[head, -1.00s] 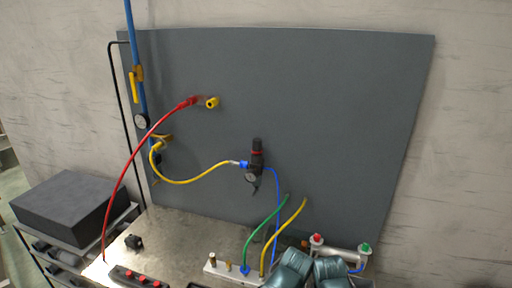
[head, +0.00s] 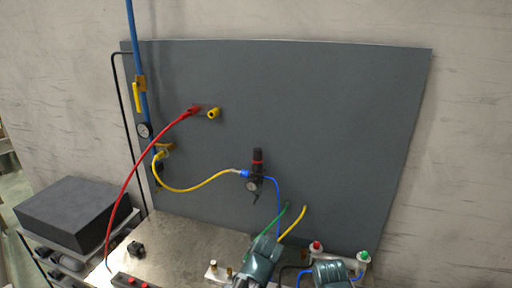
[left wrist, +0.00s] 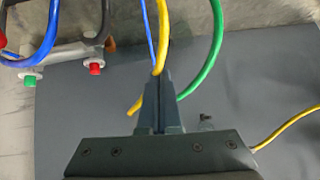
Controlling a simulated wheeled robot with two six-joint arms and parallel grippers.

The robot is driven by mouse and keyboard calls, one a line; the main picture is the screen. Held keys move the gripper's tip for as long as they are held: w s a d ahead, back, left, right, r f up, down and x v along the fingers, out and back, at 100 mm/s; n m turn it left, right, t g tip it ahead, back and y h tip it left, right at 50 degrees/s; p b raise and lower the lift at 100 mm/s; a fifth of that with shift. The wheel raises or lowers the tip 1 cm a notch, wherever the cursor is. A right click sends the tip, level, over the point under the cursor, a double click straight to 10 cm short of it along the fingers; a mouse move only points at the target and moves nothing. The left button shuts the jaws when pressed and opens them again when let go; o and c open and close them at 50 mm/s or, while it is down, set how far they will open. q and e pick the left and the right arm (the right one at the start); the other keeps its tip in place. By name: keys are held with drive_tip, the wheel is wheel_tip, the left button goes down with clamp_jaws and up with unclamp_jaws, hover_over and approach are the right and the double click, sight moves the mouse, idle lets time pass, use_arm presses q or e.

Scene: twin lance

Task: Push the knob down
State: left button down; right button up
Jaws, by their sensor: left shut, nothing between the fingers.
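The black knob (head: 257,155) with a red ring tops the small regulator on the grey panel in the head view. A round gauge (head: 251,187) sits below it. The teal end of my left arm (head: 262,258) is below the regulator, in front of the green and yellow hoses. In the left wrist view my left gripper (left wrist: 160,82) is shut and empty, its fingers overlapping the yellow hose. The knob cannot be made out there. The teal end of my right arm (head: 330,273) is at the bottom edge; its fingers cannot be made out.
A blue hose (head: 278,205) drops from the regulator's right, and a yellow hose (head: 190,190) joins its left. Red and green fittings (head: 317,246) stand at the right. Panel above the knob is clear.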

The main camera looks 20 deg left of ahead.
use_arm(q)
drive_tip(key=w+a+r+n+t+p, duration=0.1)
drive_tip(key=w+a+r+t, duration=0.2)
drive_tip(key=r, duration=0.3)
drive_tip(key=w+a+r+t+p, duration=0.1)
drive_tip(key=w+a+r+t, duration=0.25)
drive_tip(key=r, duration=0.35)
drive_tip(key=a+r+m+t+h+p, duration=0.1)
drive_tip(key=r+t, duration=0.5)
drive_tip(key=r, duration=0.8)
drive_tip(key=shift+s+a+h+p, duration=0.25)
drive_tip(key=shift+a+h, duration=0.35)
drive_tip(key=shift+a, duration=0.4)
drive_tip(key=shift+w+t, duration=0.15)
drive_tip(key=shift+t, duration=0.1)
wheel_tip(320, 180, up, 3)
drive_tip(key=p, duration=0.4)
hover_over(257, 160)
drive_tip(key=f+b, duration=0.1)
drive_tip(key=b, duration=0.1)
drive_tip(key=f+b, duration=0.1)
drive_tip(key=f, duration=0.1)
drive_tip(key=shift+s+a+b, duration=0.15)
drive_tip(key=shift+s+b, duration=0.2)
drive_tip(key=shift+b, duration=0.05)
drive_tip(key=shift+f+b, duration=0.4)
drive_tip(key=shift+b, duration=0.05)
